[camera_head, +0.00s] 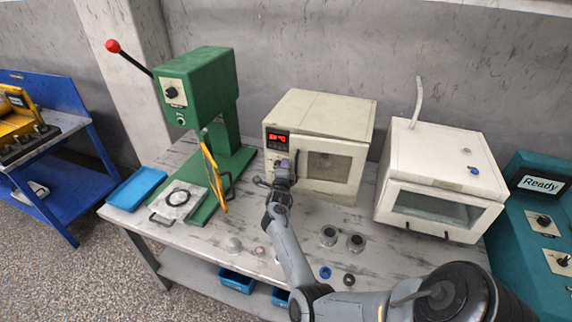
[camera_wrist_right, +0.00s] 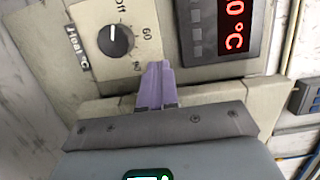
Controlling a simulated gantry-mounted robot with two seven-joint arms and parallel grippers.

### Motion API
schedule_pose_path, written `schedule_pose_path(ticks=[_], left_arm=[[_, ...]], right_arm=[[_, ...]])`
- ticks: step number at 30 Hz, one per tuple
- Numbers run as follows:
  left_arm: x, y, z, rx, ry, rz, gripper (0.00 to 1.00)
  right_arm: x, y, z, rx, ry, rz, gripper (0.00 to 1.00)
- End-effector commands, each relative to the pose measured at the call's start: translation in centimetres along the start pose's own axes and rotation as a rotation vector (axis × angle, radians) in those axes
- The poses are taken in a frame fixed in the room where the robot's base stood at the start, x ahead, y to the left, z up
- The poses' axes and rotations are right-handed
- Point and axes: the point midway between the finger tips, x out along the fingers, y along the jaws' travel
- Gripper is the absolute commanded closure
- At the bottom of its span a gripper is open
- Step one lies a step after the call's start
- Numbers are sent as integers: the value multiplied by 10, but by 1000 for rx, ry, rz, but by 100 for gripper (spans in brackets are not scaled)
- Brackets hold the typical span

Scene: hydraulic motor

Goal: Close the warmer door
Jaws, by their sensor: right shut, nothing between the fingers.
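The warmer (camera_head: 335,108) is a cream box at the middle back of the table, with a red lit display. Its door (camera_head: 345,170), with a small window, lies on the right of its front. The door looks flush or nearly so; I cannot tell whether a small gap remains. My right gripper (camera_head: 285,168) is at the warmer's front, by the control panel left of the door. In the right wrist view its purple fingers (camera_wrist_right: 156,88) are together and empty, just below the heat dial (camera_wrist_right: 116,40). Contact cannot be told. My left gripper is out of view.
A green press (camera_head: 195,85) with a red-knobbed lever stands left, beside a blue tray (camera_head: 137,187). A white windowed box (camera_head: 440,165) stands right of the warmer. Small round metal parts (camera_head: 328,236) and rings lie on the table in front. A teal "Ready" unit (camera_head: 541,184) is at far right.

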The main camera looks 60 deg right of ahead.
Motion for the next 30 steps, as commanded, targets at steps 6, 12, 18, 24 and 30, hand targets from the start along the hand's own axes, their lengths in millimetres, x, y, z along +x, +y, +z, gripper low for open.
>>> schedule_pose_path(ticks=[6,12,18,24,30], left_arm=[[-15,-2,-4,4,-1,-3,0],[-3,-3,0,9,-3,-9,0],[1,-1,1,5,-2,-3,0],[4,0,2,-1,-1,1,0],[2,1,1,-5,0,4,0]], right_arm=[[-27,-3,10,0,-8,2,100],[-52,1,44,4,-8,1,100],[-73,1,69,3,-8,1,100],[-85,0,83,14,-8,2,100],[-89,-13,65,139,81,64,100]])
